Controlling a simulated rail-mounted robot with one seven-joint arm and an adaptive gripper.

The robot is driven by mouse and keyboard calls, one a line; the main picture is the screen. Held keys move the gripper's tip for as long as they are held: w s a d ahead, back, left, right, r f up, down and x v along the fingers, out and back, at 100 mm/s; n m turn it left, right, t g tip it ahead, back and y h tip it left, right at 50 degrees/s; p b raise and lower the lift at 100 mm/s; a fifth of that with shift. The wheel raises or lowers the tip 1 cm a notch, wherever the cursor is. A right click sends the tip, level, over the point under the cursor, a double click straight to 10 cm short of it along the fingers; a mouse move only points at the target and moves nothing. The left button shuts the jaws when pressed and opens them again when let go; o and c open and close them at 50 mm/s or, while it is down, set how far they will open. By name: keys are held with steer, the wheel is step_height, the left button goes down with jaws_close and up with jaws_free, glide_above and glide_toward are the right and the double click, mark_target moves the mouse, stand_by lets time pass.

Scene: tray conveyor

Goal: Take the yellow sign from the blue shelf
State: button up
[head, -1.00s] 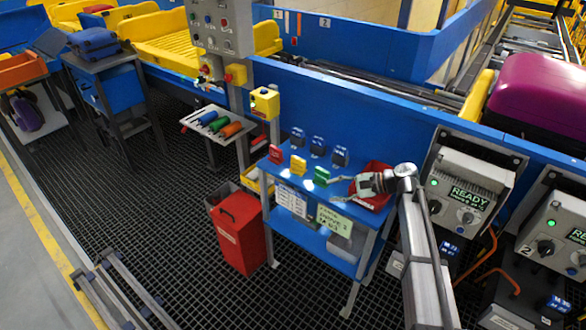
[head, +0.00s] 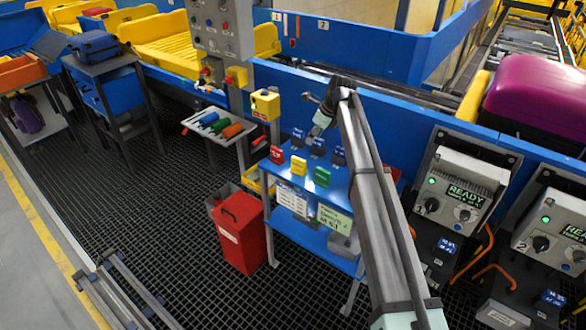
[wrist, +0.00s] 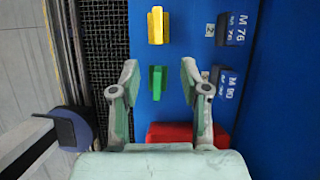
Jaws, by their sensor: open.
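The yellow sign (head: 298,165) stands near the front edge of the blue shelf (head: 335,200), between a red sign (head: 277,154) and a green sign (head: 321,176). In the wrist view the yellow sign (wrist: 158,26) is at the top, beyond my fingertips and not between them. My gripper (head: 316,131) is above the shelf's back part, by the blue tags, partly hidden by my arm. In the wrist view my gripper (wrist: 159,72) is open and empty, with the green sign (wrist: 157,82) seen between its fingers.
Blue numbered tags (head: 318,146) stand behind the signs; two tags (wrist: 232,28) show at right in the wrist view. A yellow button box (head: 264,104) and red bin (head: 240,232) stand left of the shelf.

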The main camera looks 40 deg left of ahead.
mark_target(299, 158)
steer(key=p+x, duration=0.2)
steer(key=x, duration=0.9)
steer(key=shift+a+f+p, duration=0.15)
steer(key=shift+f+p, duration=0.15)
steer(key=shift+p, duration=0.1)
steer(key=shift+s+a+p+x, duration=0.2)
steer(key=shift+p+x, duration=0.35)
steer(key=shift+x, duration=0.55)
steer(key=shift+s+a+p+x, duration=0.15)
steer(key=shift+p+x, duration=0.4)
steer(key=shift+x, duration=0.6)
steer(key=shift+w+a+f, duration=0.1)
steer(key=shift+f, duration=0.15)
jaws_close()
